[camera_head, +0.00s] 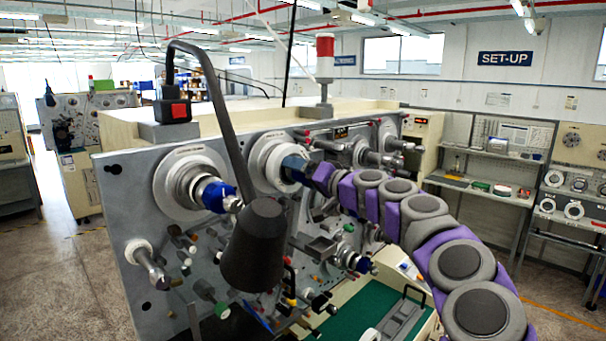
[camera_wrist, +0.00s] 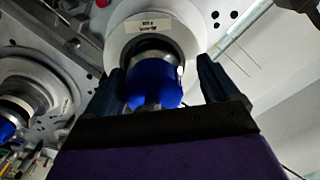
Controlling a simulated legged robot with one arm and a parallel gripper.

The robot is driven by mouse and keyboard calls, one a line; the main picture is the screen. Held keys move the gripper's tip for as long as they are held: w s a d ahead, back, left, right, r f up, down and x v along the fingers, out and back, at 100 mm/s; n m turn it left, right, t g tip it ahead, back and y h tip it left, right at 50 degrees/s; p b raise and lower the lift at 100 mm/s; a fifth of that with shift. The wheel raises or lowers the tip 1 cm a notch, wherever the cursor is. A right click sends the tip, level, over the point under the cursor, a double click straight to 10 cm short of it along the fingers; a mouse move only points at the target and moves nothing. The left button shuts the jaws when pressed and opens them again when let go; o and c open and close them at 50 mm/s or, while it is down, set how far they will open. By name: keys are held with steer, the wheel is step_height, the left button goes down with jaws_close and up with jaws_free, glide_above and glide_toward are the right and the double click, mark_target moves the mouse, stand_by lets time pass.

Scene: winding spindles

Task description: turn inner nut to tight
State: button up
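A blue nut (camera_wrist: 153,90) sits on a spindle with a pale round flange (camera_wrist: 122,14) in the wrist view. My gripper (camera_wrist: 160,68) has one dark blue finger on each side of this nut. A gap shows between the nut and the right finger; the left finger is close to the nut, and contact is unclear. In the head view my gripper (camera_head: 297,167) is at the right of the two large spindles (camera_head: 262,160), largely covering its nut. The left large spindle (camera_head: 178,172) carries another blue nut (camera_head: 213,194), also partly visible in the wrist view (camera_wrist: 8,130).
A black curved arm with a dark cone-shaped weight (camera_head: 254,245) hangs before the panel, between the two spindles. Several small knobs and shafts stick out below and right. A red-and-white signal lamp (camera_head: 325,58) stands on top of the machine. A green surface (camera_head: 350,310) lies below.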

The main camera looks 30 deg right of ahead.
steer(key=shift+d, duration=0.95)
steer(key=c, duration=0.7)
steer(key=shift+a, duration=0.25)
steer(key=shift+c, duration=0.3)
steer(key=shift+d+f, duration=0.1)
steer(key=o, duration=0.7)
steer(key=shift+s, duration=0.1)
steer(key=shift+o, duration=1.4)
steer(key=shift+s+d, duration=0.15)
steer(key=shift+o, duration=0.2)
steer(key=shift+d, duration=0.1)
